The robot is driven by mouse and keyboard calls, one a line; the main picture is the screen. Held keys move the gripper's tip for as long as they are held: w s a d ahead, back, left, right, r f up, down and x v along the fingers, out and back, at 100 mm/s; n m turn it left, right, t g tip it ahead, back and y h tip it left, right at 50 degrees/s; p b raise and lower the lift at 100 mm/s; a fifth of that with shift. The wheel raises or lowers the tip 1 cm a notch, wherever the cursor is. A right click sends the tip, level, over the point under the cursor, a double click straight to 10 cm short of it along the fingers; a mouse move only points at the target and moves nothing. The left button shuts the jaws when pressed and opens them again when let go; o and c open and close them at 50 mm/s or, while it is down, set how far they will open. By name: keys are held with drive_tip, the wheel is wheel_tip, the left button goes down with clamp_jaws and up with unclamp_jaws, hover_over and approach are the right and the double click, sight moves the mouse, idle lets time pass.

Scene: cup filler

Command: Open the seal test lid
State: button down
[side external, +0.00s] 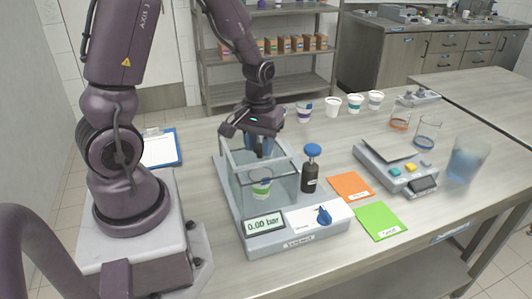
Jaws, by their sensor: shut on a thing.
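The seal test station is a grey base (297,240) with a clear box chamber (281,188) on it, and its display reads 0.00 bar. A clear lid (240,158) appears to lie across the top of the chamber; its exact angle is hard to tell. My gripper (262,150) points down at the top of the chamber, shut on what seems to be the lid's handle, which is mostly hidden by the fingers. A white and green cup (261,187) stands inside the chamber, below my gripper.
A dark bottle with a blue cap (310,168) stands close to the chamber's right. Orange (351,187) and green (380,221) cards lie further right, by a grey device (394,166). Several cups stand behind, with beakers (427,131) at right. A clipboard (160,148) lies left.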

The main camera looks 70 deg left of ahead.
drive_tip(key=a, duration=0.7)
drive_tip(key=shift+a, duration=0.2)
drive_tip(key=c, duration=0.8)
unclamp_jaws()
drive_tip(key=shift+d, duration=0.1)
drive_tip(key=shift+r, duration=0.1)
wheel_tip(320, 180, up, 13)
drive_tip(key=shift+f, duration=0.1)
